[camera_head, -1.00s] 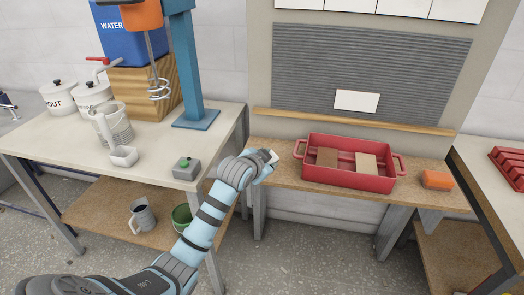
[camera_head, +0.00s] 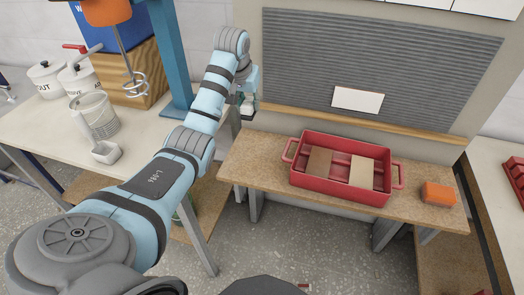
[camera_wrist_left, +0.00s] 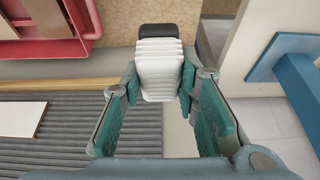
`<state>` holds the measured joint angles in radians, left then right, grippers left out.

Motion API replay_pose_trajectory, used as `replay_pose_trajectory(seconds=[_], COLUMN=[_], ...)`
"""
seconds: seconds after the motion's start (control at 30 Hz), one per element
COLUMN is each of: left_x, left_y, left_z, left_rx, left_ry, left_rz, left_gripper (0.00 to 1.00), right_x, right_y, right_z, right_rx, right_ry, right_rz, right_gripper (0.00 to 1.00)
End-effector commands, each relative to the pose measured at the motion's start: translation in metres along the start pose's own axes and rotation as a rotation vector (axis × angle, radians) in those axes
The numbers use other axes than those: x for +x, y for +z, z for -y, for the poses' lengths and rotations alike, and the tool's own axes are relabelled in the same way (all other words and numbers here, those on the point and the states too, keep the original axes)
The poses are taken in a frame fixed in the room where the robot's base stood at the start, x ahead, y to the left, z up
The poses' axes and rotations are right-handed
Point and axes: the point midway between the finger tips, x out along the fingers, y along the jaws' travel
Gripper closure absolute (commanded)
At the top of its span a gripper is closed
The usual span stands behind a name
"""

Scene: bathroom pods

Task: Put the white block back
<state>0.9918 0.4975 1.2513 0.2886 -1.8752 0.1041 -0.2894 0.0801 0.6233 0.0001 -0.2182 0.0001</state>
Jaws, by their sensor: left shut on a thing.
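My left gripper (camera_head: 247,104) is in front of the left edge of the upright panel, above the left end of the wooden bench. In the left wrist view the gripper (camera_wrist_left: 160,78) is shut on the white block (camera_wrist_left: 160,72), which has ridged layers and a dark far end. The block sits between the two green-padded fingers, and its far end points toward the bench top. In the head view the block is small and mostly hidden by the gripper. My right gripper is not in view.
A red tray (camera_head: 337,188) with a brown and a beige tile stands on the bench (camera_head: 262,150). An orange sponge (camera_head: 438,193) lies to its right. A white tile (camera_head: 357,99) is on the grey ribbed panel (camera_head: 385,65). A blue stand (camera_head: 170,50) rises on the left table.

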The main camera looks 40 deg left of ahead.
Motion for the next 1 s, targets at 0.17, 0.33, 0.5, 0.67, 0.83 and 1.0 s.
replay_pose_trajectory(seconds=[0.17,0.33,0.5,0.67,0.83,1.0], left_x=[0.047,0.109,0.142,0.169,0.185,0.183], left_y=[0.019,0.043,0.056,0.069,0.074,0.074], left_z=[-0.008,-0.013,-0.012,-0.011,-0.011,-0.011], left_rx=[0.012,0.018,0.017,0.016,0.016,0.016], left_ry=[0.005,0.008,0.008,0.007,0.007,0.007], left_rz=[0.009,0.008,0.003,0.005,0.001,0.001], left_gripper=[1.00,1.00,1.00,1.00,1.00,1.00], right_x=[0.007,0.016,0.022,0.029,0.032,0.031], right_y=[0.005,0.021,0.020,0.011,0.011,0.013], right_z=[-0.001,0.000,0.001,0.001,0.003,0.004], right_rx=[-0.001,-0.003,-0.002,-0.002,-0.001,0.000], right_ry=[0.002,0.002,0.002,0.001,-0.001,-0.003], right_rz=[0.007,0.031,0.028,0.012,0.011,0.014], right_gripper=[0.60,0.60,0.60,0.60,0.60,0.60])
